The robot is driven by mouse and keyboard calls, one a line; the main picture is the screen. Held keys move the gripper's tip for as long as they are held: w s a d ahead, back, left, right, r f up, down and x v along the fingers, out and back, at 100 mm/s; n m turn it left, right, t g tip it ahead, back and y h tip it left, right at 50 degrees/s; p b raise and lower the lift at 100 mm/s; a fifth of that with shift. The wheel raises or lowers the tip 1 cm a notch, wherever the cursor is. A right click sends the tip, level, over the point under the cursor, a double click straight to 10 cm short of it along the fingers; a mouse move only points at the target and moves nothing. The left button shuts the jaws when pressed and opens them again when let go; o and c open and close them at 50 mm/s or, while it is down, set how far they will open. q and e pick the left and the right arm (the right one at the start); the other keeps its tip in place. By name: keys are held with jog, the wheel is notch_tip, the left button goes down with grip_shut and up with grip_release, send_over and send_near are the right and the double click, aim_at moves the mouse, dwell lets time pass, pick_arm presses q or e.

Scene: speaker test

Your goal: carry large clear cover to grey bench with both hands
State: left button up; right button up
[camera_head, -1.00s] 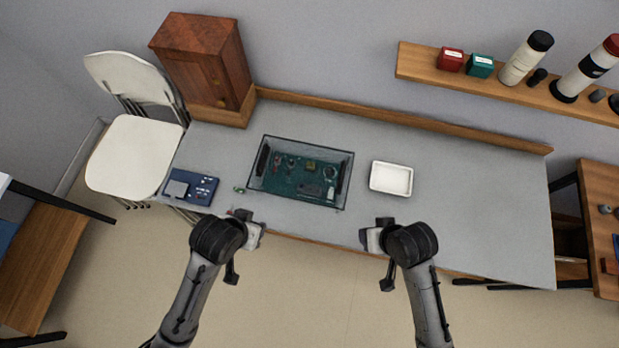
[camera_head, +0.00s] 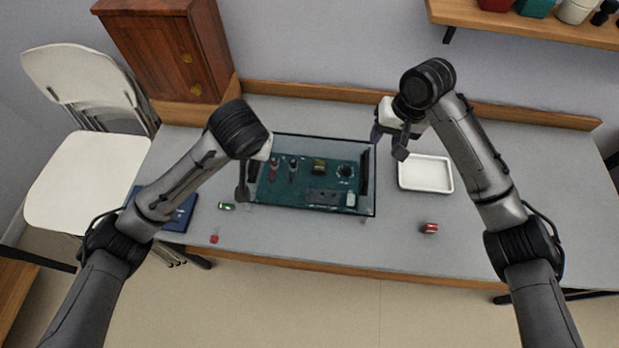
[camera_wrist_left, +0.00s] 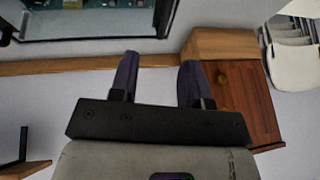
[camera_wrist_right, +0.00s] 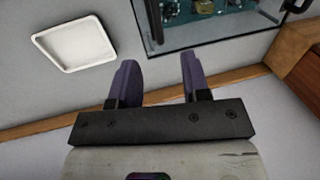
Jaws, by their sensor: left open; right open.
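The large clear cover (camera_head: 308,208) stands over a green circuit board (camera_head: 290,195) on the grey bench (camera_head: 320,240). Dark patches show on its left and right ends. The cover also shows at the top of the left wrist view (camera_wrist_left: 95,38) and of the right wrist view (camera_wrist_right: 190,42). My left gripper (camera_wrist_left: 160,75) is open and empty, by the cover's left end in the head view, its fingers mostly hidden by my arm. My right gripper (camera_head: 379,130) is open and empty near the cover's back right corner. I see no contact with the cover.
A white tray (camera_head: 426,187) lies right of the cover. A red part (camera_head: 429,228), a small green part (camera_head: 226,206) and a red piece (camera_head: 214,239) lie near the front. A wooden cabinet (camera_head: 165,55) stands back left. The bench's right side is mostly clear.

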aim_at(367, 163)
pick_arm(q)
jog(key=shift+w+a+b, duration=0.25)
jog(key=shift+w+b, duration=0.05)
jog(key=shift+w, duration=0.05)
pick_arm(e)
jog(key=shift+w+d+r, duration=0.25)
jog(key=shift+w+d, duration=0.1)
jog(key=shift+w, duration=0.05)
pick_arm(q)
jog(key=shift+f, duration=0.1)
pick_arm(e)
jog(key=shift+f, duration=0.15)
pick_arm(q)
jog(key=x, duration=1.1)
jog(key=shift+a+f, duration=0.1)
jog(key=shift+a, duration=0.1)
pick_arm(e)
jog(key=x, duration=1.1)
jog(key=shift+s+f, duration=0.1)
pick_arm(q)
jog(key=shift+x, duration=1.15)
pick_arm(e)
jog(key=shift+x, duration=1.25)
pick_arm(q)
jog(key=shift+c, duration=0.2)
pick_arm(e)
jog(key=shift+s, duration=0.1)
jog(key=shift+c, duration=0.2)
